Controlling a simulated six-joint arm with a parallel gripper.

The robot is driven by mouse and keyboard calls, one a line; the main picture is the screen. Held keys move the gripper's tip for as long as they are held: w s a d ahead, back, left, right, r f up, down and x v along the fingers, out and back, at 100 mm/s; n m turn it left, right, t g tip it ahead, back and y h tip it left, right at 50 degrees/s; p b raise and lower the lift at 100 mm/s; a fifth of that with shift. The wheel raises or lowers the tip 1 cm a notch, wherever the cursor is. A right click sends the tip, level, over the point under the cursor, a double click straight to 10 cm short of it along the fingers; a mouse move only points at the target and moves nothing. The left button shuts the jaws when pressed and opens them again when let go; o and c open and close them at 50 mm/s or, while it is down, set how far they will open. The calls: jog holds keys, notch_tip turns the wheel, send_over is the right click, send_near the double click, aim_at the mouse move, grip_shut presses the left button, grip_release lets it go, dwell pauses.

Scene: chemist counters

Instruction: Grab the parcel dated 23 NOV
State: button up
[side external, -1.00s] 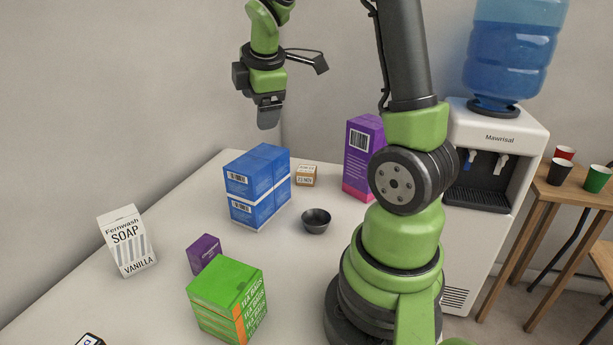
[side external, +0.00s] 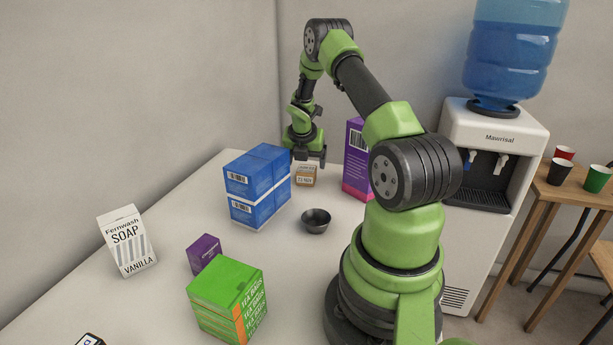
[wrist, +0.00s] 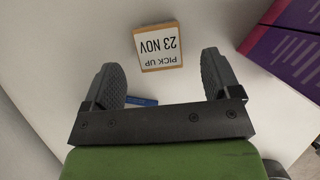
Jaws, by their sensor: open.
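The parcel dated 23 NOV (side external: 306,176) is a small tan box with a white label, on the counter between the blue boxes and the purple carton. In the wrist view the parcel (wrist: 158,47) reads "PICK UP 23 NOV" upside down. My gripper (side external: 308,160) is above and close to the parcel in the side view. In the wrist view my gripper (wrist: 165,72) is open and empty, its two dark pads apart, with the parcel just beyond the fingertips and between their lines.
Stacked blue boxes (side external: 257,187) stand left of the parcel and a tall purple carton (side external: 356,160) stands right. A small dark bowl (side external: 316,221) sits in front. Soap (side external: 127,240), a small purple box (side external: 204,253) and green tea boxes (side external: 228,300) are nearer.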

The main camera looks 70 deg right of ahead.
aim_at(306, 169)
jog(key=x, duration=0.5)
jog(key=shift+a, duration=0.1)
jog(key=shift+r, duration=0.1)
jog(key=c, duration=1)
